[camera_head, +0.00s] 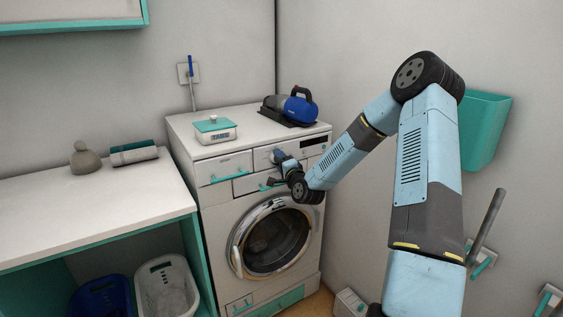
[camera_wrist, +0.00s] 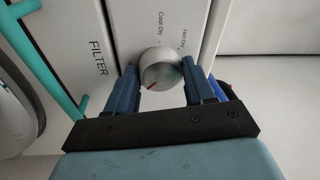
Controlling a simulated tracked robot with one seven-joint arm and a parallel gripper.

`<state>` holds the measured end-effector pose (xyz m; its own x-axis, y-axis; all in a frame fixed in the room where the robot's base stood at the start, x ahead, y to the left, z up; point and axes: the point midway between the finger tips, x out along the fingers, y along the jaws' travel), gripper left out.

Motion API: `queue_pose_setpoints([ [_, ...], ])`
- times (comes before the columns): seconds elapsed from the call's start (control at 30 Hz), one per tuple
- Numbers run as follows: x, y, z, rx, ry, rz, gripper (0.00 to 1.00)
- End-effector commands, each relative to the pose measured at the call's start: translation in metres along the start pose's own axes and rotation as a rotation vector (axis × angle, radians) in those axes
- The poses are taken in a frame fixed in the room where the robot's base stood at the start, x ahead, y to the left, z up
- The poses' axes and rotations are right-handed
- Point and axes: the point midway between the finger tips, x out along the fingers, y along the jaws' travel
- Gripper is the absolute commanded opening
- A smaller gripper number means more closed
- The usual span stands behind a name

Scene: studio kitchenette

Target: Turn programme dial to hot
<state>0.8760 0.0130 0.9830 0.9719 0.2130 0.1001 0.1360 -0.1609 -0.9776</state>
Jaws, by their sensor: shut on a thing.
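The programme dial (camera_wrist: 163,73) is a round silver knob on the white panel of the front-loading machine (camera_head: 215,215). In the wrist view it carries a red mark on its lower left side. The labels "Cool Dry" and "Hot Dry" are printed above it, Cool Dry to the left and Hot Dry to the right. My gripper (camera_wrist: 161,72) is shut on the dial, with one blue finger on each side. In the head view my gripper (camera_head: 279,158) is at the upper panel and hides the dial.
A teal handle (camera_wrist: 52,72) and "FILTER" lettering lie left of the dial in the wrist view. A counter (camera_head: 90,212) is at left, a teal wall bin (camera_head: 485,130) at right.

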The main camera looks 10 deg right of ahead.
Motion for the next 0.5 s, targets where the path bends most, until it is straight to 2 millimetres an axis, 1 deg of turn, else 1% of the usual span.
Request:
queue_pose_setpoints([
  [0.03,-0.0006,0.0030,-0.0063,-0.002,0.012,0.005,0.23],
  [0.07,-0.0006,0.0030,-0.0063,-0.002,0.012,0.005,0.23],
  [0.1,-0.0007,0.0031,-0.0063,-0.002,0.011,0.006,0.57],
  [0.3,-0.0006,0.0021,-0.0035,-0.001,0.006,0.004,0.76],
  [0.33,-0.0006,0.0020,-0.0032,-0.001,0.006,0.004,0.78],
  [0.5,-0.0004,0.0014,-0.0019,-0.001,0.003,0.003,0.78],
])
